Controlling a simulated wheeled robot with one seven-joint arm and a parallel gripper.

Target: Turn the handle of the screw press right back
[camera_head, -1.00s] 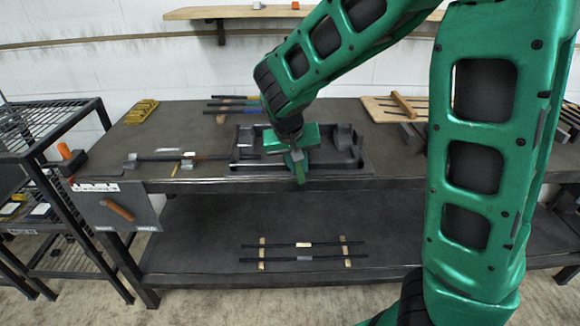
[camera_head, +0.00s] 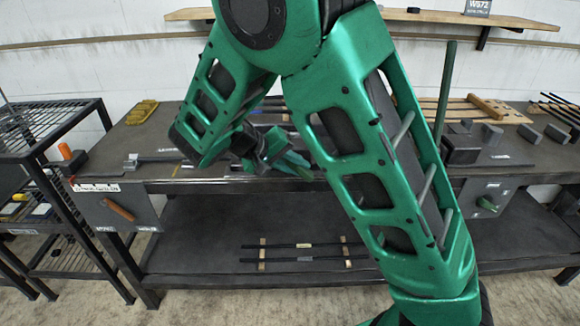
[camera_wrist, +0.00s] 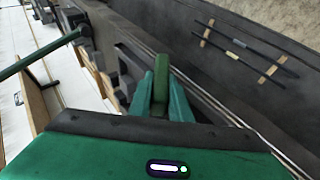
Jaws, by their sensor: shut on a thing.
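My gripper (camera_head: 287,158) is at the front edge of the workbench, near the middle, partly behind my own arm. In the wrist view my gripper (camera_wrist: 161,86) has its two green fingers closed on a dark green upright bar (camera_wrist: 161,98), which looks like the handle of the screw press. The bar stands between the fingers, touched on both sides. The dark body (camera_wrist: 127,62) beside it shows only in part. In the head view my arm hides most of that body, so I cannot tell how far the handle is turned.
A tall dark green lever (camera_head: 445,92) stands on the bench at right. A panel with an orange handle (camera_head: 119,210) hangs at front left, and one with a green handle (camera_head: 487,203) at right. Dark rods (camera_head: 303,246) lie on the lower shelf. A wire rack stands at left.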

